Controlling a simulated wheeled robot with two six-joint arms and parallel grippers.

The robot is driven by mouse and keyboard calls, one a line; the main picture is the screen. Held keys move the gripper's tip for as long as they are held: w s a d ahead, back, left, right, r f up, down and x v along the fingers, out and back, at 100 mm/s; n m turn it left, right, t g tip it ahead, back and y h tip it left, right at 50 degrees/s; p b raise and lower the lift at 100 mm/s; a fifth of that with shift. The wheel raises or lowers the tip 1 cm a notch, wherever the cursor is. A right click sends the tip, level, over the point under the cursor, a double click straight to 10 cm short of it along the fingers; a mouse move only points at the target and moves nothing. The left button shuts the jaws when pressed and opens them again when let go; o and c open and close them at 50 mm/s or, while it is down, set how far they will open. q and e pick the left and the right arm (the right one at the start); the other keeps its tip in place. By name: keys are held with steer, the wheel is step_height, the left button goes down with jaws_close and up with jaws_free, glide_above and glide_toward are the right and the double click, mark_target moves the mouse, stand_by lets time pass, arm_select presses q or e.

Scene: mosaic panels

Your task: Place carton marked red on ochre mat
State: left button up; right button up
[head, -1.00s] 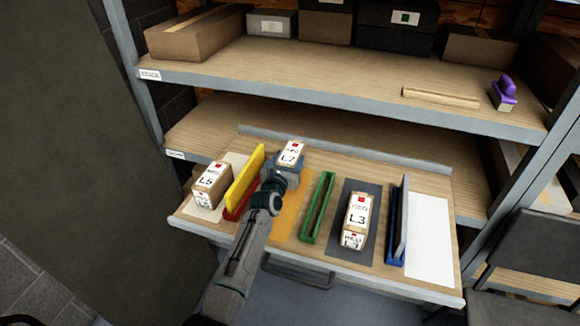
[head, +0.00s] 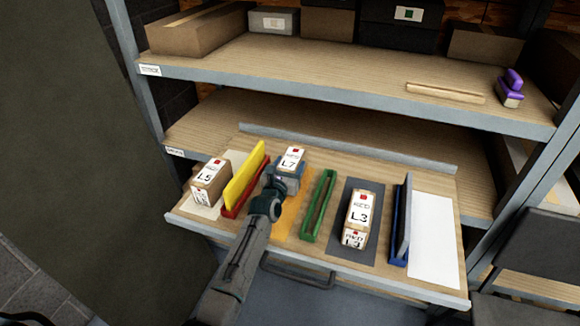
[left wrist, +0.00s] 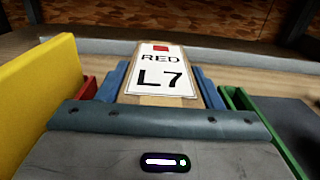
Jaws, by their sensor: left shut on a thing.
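A small brown carton with a white label reading RED L7 and a red square (head: 291,159) is between the fingers of my left gripper (head: 286,182). The left wrist view shows the same carton (left wrist: 160,75) with the blue-grey fingers shut on both its sides. The ochre mat (head: 287,222) lies under and in front of it, between the red and green dividers, partly hidden by my arm. I cannot tell whether the carton touches the mat. My right gripper is not in view.
A red divider holding a yellow panel (head: 244,178) stands left of the mat, a green divider (head: 318,206) right. Carton L5 (head: 209,173) stands on a pale mat, carton L3 (head: 359,207) on a dark mat. A white mat (head: 433,240) is bare. A shelf (head: 350,85) overhangs behind.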

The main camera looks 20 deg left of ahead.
arm_select(q)
steer(key=shift+r, duration=0.1)
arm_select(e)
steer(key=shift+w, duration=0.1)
arm_select(q)
steer(key=o, duration=1.4)
steer(key=shift+o, duration=0.9)
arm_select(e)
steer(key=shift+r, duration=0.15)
arm_select(q)
steer(key=s+p, duration=0.2)
steer(key=s, duration=1)
steer(key=shift+a, duration=0.2)
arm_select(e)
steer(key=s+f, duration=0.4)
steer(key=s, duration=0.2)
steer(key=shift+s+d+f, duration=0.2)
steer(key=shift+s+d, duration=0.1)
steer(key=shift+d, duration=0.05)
